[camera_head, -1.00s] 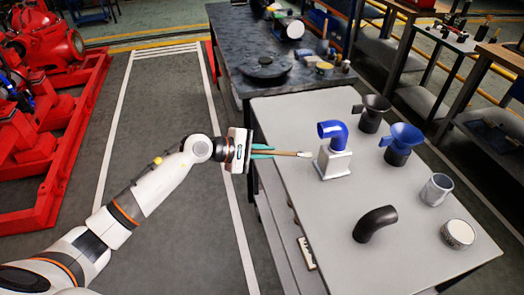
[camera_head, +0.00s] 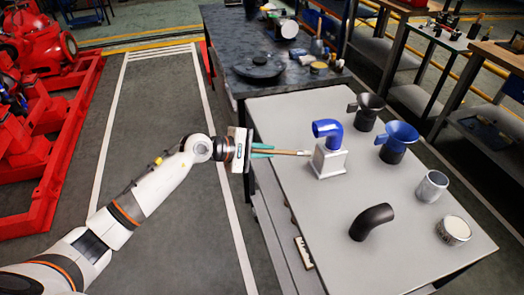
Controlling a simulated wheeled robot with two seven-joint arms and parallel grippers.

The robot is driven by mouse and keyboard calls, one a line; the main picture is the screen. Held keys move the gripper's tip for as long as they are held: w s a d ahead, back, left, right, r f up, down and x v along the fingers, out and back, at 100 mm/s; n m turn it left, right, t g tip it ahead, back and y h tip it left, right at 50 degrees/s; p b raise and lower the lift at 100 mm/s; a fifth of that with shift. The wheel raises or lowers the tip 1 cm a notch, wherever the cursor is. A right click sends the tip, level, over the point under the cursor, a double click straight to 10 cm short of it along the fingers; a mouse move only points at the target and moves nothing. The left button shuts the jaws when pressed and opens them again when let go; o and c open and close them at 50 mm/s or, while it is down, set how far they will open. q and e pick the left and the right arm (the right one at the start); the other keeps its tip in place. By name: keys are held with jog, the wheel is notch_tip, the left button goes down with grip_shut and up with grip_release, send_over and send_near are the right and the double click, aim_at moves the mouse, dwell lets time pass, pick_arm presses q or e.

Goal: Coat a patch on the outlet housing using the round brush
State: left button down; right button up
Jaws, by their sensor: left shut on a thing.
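My left gripper (camera_head: 263,151) has teal fingers shut on the handle of the round brush (camera_head: 291,153). The brush lies about level and points right, over the left part of the light grey table. Its tip reaches the left side of the outlet housing, a pale box-like base (camera_head: 328,162) with a blue elbow (camera_head: 328,130) on top, standing upright. I cannot tell whether the bristles touch the housing or are just in front of it. No coated patch can be made out. My right gripper is not in view.
On the light table (camera_head: 300,215) stand a black bent pipe (camera_head: 372,222), a grey cylinder (camera_head: 431,186), a round tin (camera_head: 454,230), a blue funnel (camera_head: 399,136) and a dark funnel (camera_head: 367,108). A dark bench (camera_head: 225,45) lies behind. Red pump frames stand at left.

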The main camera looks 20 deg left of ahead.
pick_arm(q)
jog(key=shift+w+d, duration=0.15)
jog(key=shift+d, duration=0.1)
